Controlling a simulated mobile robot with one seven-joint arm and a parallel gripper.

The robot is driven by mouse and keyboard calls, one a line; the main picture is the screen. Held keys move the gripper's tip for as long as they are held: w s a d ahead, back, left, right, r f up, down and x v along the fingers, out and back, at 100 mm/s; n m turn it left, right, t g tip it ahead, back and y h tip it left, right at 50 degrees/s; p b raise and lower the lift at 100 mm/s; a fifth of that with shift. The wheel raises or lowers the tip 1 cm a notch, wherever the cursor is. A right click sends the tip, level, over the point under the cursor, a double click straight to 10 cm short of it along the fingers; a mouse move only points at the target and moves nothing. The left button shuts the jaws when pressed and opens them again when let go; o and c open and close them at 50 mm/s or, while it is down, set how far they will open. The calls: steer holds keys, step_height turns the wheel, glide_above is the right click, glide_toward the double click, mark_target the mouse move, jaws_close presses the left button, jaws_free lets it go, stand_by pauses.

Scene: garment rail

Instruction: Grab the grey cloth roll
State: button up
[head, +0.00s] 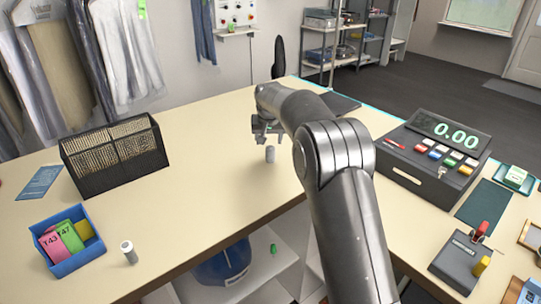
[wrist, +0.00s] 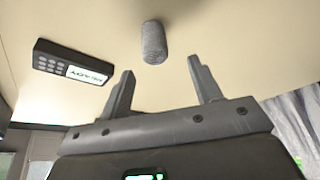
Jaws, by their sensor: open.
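Nothing hides the roll in the wrist view.
On the counter (head: 200,210) are a black mesh box (head: 115,155), a blue tag tray (head: 68,240), a pale cylinder (head: 129,252) and a cash register (head: 430,155).

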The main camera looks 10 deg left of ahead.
mark_target(271, 148)
steer(key=x, duration=0.8)
steer(key=shift+d+f, duration=0.1)
steer(key=shift+d, duration=0.25)
steer(key=shift+c, duration=0.4)
steer(key=c, duration=1)
steer(key=shift+o, duration=0.2)
